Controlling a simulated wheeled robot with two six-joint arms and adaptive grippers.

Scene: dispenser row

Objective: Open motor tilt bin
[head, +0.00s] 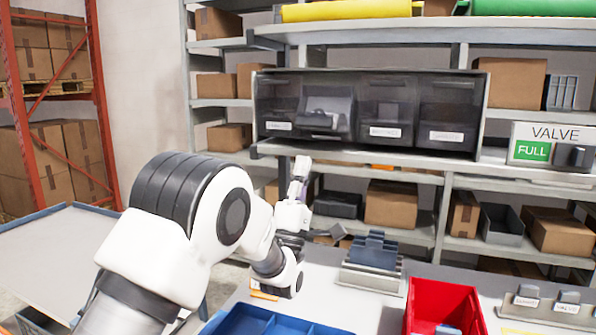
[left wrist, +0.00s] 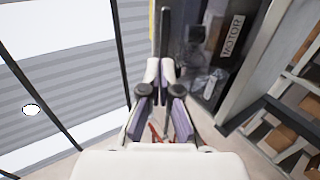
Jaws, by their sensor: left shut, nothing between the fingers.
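A row of dark, see-through tilt bins (head: 370,85) stands on the shelf in the head view. The second bin from the left (head: 326,105) looks tilted outward at its top; its label is too small to read. In the left wrist view a bin front with a MOTOR label (left wrist: 232,36) is at the upper right, with clear wrapped items (left wrist: 207,84) beside it. I cannot match that label to a bin in the head view with certainty. My left gripper (head: 301,165) is shut and empty, just below the bin row, and it also shows in the left wrist view (left wrist: 160,68).
A box marked VALVE with a green FULL sign (head: 533,151) stands right of the bins. On the table below are a red bin (head: 440,300), a blue tray (head: 270,322) and a grey stand (head: 372,262). Shelves with cardboard boxes lie behind.

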